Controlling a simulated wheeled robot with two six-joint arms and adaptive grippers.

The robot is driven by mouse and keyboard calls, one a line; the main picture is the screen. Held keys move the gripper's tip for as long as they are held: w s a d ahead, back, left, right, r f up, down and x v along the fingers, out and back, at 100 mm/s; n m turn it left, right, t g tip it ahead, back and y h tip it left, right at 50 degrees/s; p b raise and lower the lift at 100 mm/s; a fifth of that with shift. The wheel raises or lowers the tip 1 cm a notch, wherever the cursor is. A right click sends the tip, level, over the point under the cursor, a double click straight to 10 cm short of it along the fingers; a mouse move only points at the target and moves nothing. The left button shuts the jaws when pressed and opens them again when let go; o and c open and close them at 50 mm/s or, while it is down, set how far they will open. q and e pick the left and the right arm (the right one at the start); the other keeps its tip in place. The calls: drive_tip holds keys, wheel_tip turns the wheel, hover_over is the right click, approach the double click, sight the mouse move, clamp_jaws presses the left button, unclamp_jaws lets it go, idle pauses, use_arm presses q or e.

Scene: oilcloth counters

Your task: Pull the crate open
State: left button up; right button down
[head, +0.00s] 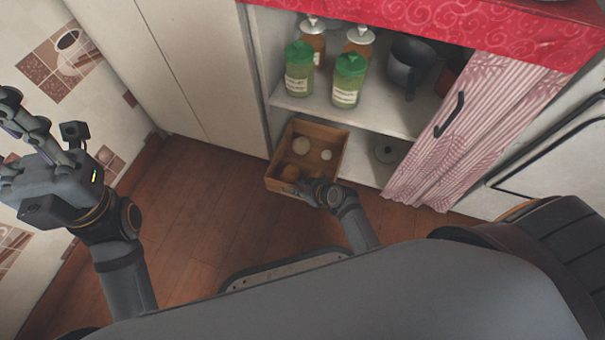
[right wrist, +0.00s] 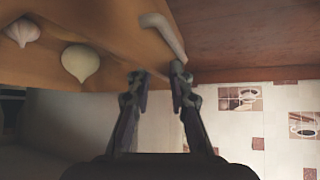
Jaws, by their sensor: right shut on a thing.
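The wooden crate (head: 337,153) is at the bottom of the open cupboard in the head view, standing out past the lower shelf over the floor. Pale bulbs and brownish round things lie in it. In the right wrist view its wall and inside (right wrist: 110,28) fill the upper left, with a grey bar handle (right wrist: 163,33) on it. My right gripper (head: 318,190) is at the crate's front; its fingers (right wrist: 160,78) are shut on the handle, though the exact contact is partly hidden. My left gripper (head: 12,135) is raised at the far left, open and empty, away from the crate.
Green-capped jars (head: 347,80), pump bottles and a dark pot (head: 409,62) stand on the shelf above. A striped curtain (head: 440,150) hangs at the right. The wooden floor (head: 200,200) in front is clear.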

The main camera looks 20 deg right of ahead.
drive_tip(key=shift+s+a, duration=0.35)
drive_tip(key=shift+s, duration=0.1)
drive_tip(key=c, duration=1.3)
unclamp_jaws()
drive_tip(key=shift+o, duration=0.2)
drive_tip(key=v, duration=1.2)
